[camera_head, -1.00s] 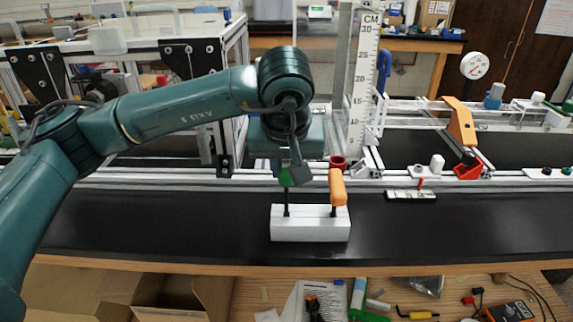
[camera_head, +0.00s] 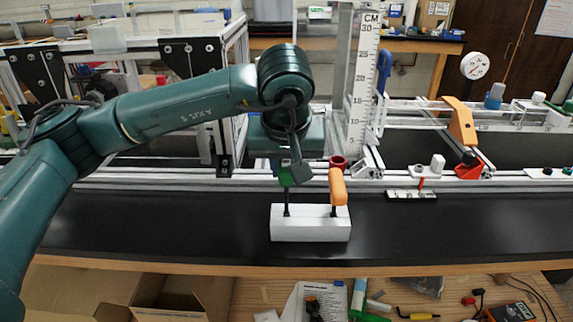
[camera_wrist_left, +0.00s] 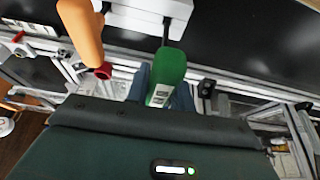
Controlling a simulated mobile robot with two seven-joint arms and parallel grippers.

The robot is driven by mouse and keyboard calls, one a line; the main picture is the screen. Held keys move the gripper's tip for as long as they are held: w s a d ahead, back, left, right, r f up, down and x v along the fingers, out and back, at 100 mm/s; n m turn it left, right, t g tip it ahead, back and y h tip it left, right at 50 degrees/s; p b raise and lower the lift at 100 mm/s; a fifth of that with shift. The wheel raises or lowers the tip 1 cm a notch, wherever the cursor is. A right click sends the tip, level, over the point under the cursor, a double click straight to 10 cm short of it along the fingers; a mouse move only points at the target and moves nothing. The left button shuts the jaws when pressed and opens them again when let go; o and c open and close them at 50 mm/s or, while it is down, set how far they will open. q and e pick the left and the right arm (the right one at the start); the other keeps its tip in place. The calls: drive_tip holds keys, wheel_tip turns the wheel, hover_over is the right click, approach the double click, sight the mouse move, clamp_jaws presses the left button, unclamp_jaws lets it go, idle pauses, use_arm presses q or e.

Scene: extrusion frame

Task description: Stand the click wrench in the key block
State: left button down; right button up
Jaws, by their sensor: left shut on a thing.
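The white key block (camera_head: 311,231) stands on the black bench top, and it also shows at the top of the left wrist view (camera_wrist_left: 150,12). My left gripper (camera_wrist_left: 162,92) is shut on the green handle of a tool (camera_wrist_left: 168,66), apparently the click wrench. In the head view this green handle (camera_head: 286,178) is upright above the block's left end. Its dark shaft runs down to the block's top and appears to enter it; the depth is hidden. An orange-handled tool (camera_head: 338,186) stands upright in the block's right end. My right gripper is not in view.
A small white strip (camera_head: 411,195) is to the right. The black bench top (camera_head: 460,235) is clear on both sides of the block.

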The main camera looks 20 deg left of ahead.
use_arm(q)
drive_tip(key=shift+f+b, duration=1.95)
drive_tip(key=shift+f, duration=0.2)
drive_tip(key=c, duration=1.1)
unclamp_jaws()
